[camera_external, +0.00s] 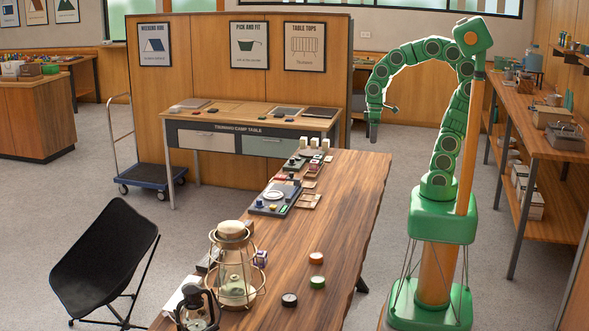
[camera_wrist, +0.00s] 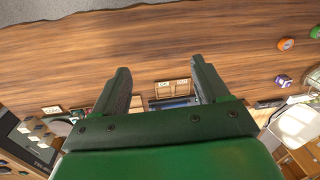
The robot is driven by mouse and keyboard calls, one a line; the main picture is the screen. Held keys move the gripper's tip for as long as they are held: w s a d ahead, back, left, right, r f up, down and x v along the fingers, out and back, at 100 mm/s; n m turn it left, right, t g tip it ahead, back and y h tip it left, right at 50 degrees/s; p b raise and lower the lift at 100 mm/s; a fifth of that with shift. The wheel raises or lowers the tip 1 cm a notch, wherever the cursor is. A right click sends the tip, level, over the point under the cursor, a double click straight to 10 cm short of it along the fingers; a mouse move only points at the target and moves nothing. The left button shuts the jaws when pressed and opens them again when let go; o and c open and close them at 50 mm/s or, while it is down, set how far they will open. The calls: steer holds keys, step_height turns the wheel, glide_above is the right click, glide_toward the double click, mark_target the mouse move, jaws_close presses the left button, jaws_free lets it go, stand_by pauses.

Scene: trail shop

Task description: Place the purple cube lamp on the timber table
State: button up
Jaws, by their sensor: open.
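The small purple cube lamp (camera_external: 261,258) sits on the long timber table (camera_external: 330,215), right beside the big brass lantern. The purple cube also shows in the wrist view (camera_wrist: 283,80), resting on the brown wood near the right edge. Its faces carry pale markings. My gripper (camera_external: 374,132) hangs from the arched green arm, above and near the far end of the table. In the wrist view my gripper (camera_wrist: 160,72) has its two fingers spread apart with nothing between them. The cube is well off to the right of the fingers there.
The brass lantern (camera_external: 234,270) stands close beside the cube, with a dark lantern (camera_external: 198,308) nearer. Orange (camera_external: 316,258), green (camera_external: 317,282) and black (camera_external: 289,299) pucks lie nearby. A tray (camera_external: 270,208) and small items line the table's left edge. The table's right side is clear.

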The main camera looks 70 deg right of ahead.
steer(key=w+a+n+t+h, duration=0.15)
steer(key=w+n, duration=0.25)
steer(key=w, duration=0.6)
steer(key=w+a+n+h, duration=0.1)
steer(key=w+a+n, duration=0.3)
steer(key=w, duration=0.6)
steer(key=w+a+f+n+t+h, duration=0.1)
steer(key=w+a+f+n, duration=0.3)
steer(key=w+a+n, duration=0.6)
steer(key=n+t+y, duration=0.2)
steer(key=n, duration=1.5)
glide_above(260, 252)
steer(key=s, duration=0.2)
steer(key=f, duration=1.6)
steer(key=shift+w+d+f, duration=0.1)
steer(key=shift+d+f, duration=0.25)
steer(key=shift+d, duration=0.05)
steer(key=shift+a+f+n+y, duration=0.15)
steer(key=shift+a+n+y, duration=0.05)
steer(key=shift+n+y, duration=0.1)
steer(key=shift+f, duration=0.2)
steer(key=shift+x, duration=3.65)
